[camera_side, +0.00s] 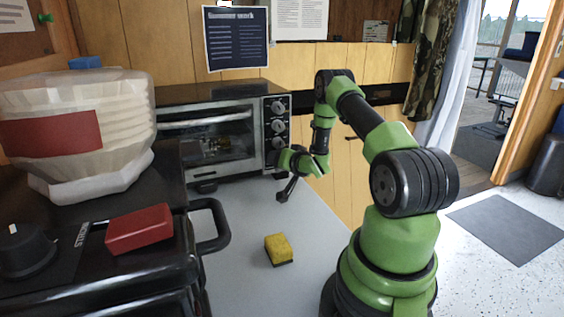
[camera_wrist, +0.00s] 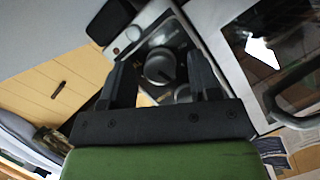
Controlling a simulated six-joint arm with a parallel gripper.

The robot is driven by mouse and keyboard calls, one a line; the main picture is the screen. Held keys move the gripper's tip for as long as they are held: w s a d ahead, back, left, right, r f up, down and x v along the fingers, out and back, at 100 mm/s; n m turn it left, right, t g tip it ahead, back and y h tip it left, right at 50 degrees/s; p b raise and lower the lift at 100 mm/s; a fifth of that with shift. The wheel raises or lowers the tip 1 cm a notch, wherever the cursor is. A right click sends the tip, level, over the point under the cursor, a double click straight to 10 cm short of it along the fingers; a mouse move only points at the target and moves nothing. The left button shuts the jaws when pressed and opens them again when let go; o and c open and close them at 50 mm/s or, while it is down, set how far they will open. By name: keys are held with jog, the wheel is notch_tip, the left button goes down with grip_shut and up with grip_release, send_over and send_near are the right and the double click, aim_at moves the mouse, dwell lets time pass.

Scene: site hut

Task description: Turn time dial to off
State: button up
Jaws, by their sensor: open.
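The toaster oven (camera_side: 210,130) stands against the wooden wall with its glass door shut. Its right-hand panel (camera_side: 268,150) carries a column of round dials, including an upper dial (camera_side: 278,107), a middle dial (camera_side: 278,126) and a lower dial (camera_side: 279,143). Their labels are too small to read, so I cannot tell the time dial's setting. My gripper (camera_side: 285,191) is in front of and below the panel. In the wrist view, my open gripper (camera_wrist: 157,74) has one dial (camera_wrist: 160,66) showing between its fingers, apparently untouched. Another dial (camera_wrist: 183,93) is partly hidden by the gripper.
A yellow sponge (camera_side: 279,249) lies on the grey counter (camera_side: 235,270). At left, a black appliance (camera_side: 95,265) with a protruding handle (camera_side: 216,225) bears a red block (camera_side: 139,229) and a large pale container (camera_side: 75,130). The counter between sponge and oven is clear.

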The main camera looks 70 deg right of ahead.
jog(key=shift+c, duration=0.4)
jog(key=c, duration=0.8)
jog(key=shift+c, duration=0.2)
jog(key=shift+g, duration=0.3)
jog(key=shift+w+a+r+n+g+h, duration=0.1)
jog(key=shift+n+g+h, duration=0.4)
jog(key=shift+n, duration=0.6)
jog(key=shift+n+g+h, duration=0.6)
jog(key=shift+n, duration=0.6)
jog(key=n+h, duration=0.1)
jog(key=n, duration=0.1)
jog(key=n+g+h, duration=0.1)
jog(key=n, duration=0.1)
jog(key=shift+w+a+g, duration=0.1)
jog(key=shift+g, duration=0.2)
